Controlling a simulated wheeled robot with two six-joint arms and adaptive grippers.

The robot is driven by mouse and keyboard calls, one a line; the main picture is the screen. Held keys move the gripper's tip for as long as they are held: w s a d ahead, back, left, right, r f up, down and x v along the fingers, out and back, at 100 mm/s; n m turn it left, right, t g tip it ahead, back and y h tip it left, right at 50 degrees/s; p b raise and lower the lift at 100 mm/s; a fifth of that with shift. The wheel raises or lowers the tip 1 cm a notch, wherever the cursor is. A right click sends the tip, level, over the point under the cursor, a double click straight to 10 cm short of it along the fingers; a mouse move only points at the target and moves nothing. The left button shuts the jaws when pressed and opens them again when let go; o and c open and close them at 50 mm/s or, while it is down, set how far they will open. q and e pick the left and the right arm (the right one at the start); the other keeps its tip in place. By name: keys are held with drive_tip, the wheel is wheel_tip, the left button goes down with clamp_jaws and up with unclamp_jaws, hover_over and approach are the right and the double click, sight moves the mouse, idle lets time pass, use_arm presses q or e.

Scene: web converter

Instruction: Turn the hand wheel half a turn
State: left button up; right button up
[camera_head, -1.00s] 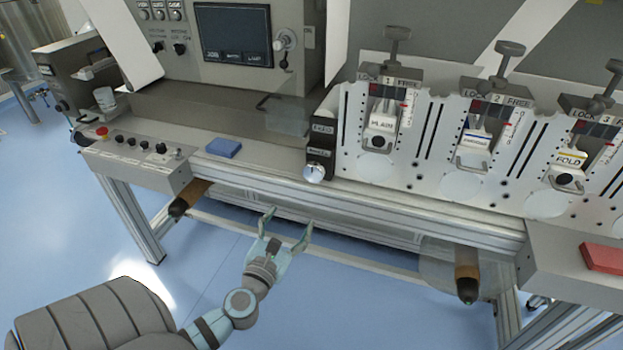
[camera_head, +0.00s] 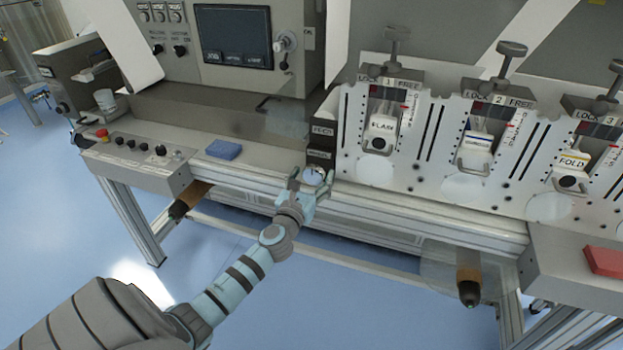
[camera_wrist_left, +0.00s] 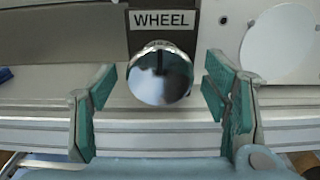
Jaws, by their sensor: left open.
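The hand wheel (camera_wrist_left: 160,76) is a shiny round metal knob with a dark mark near its top. It sits under a dark plate labelled "WHEEL" (camera_wrist_left: 164,19) in the left wrist view. In the head view the hand wheel (camera_head: 315,176) shows partly behind my left gripper (camera_head: 309,188). My left gripper (camera_wrist_left: 161,100) is open, one green-padded finger on each side of the wheel, with gaps between pads and wheel. Whether the fingertips reach as deep as the wheel is hard to tell. My right gripper is not in view.
A blue block (camera_head: 223,149) lies on the ledge left of the wheel. A control box (camera_head: 135,150) with knobs and a red button is further left. White slotted panels with clamp levers (camera_head: 391,50) stand to the right. A red block (camera_head: 606,262) is at far right.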

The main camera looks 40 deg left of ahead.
use_arm(q)
drive_tip(key=shift+c, duration=0.4)
drive_tip(key=c, duration=1.1)
